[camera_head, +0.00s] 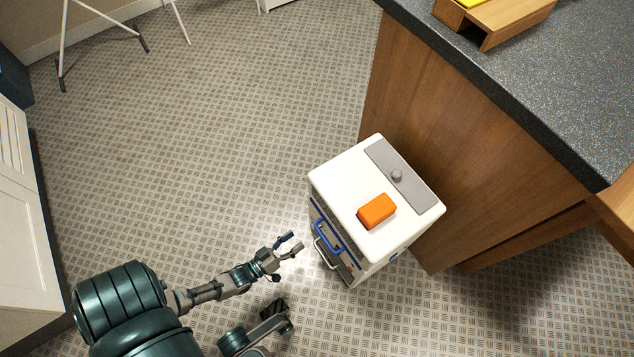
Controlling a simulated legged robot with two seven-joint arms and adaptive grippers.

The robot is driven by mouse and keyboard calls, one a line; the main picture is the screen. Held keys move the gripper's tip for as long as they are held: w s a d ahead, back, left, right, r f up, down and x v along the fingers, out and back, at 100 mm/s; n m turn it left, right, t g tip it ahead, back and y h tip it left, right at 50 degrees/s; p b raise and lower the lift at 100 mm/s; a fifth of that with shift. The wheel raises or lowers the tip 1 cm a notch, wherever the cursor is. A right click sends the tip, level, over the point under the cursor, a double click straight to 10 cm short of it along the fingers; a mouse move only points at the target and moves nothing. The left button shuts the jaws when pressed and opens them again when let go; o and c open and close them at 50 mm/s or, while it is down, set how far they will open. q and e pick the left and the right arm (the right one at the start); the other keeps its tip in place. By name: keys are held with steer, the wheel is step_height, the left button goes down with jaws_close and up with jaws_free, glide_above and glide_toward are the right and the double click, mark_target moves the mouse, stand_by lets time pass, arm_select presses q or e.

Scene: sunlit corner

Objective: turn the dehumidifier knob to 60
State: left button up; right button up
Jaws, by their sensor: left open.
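The dehumidifier is a white box-shaped unit (338,180) standing on the floor right of centre. A grey panel (415,188) on its top carries a small grey round knob (396,176). The knob's marks are too small to read. An orange block (376,211) lies on the top, in front of the panel. A blue handle (327,238) shows on its left-facing side. My left gripper (293,244) is open and empty, left of the dehumidifier and apart from it. The knob is farther up and to the right.
A wooden counter (440,130) with a dark speckled top (540,75) stands close behind and right of the dehumidifier. A wooden box (493,20) sits on it. A white cabinet (22,190) is at the left edge, and stand legs (62,45) at the upper left. The patterned floor (210,150) between is clear.

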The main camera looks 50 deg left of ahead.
arm_select(q)
steer(key=w+b, duration=0.1)
steer(key=w, duration=0.7)
steer(key=shift+w+b, duration=0.1)
steer(key=shift+b, duration=0.25)
steer(key=c, duration=1.1)
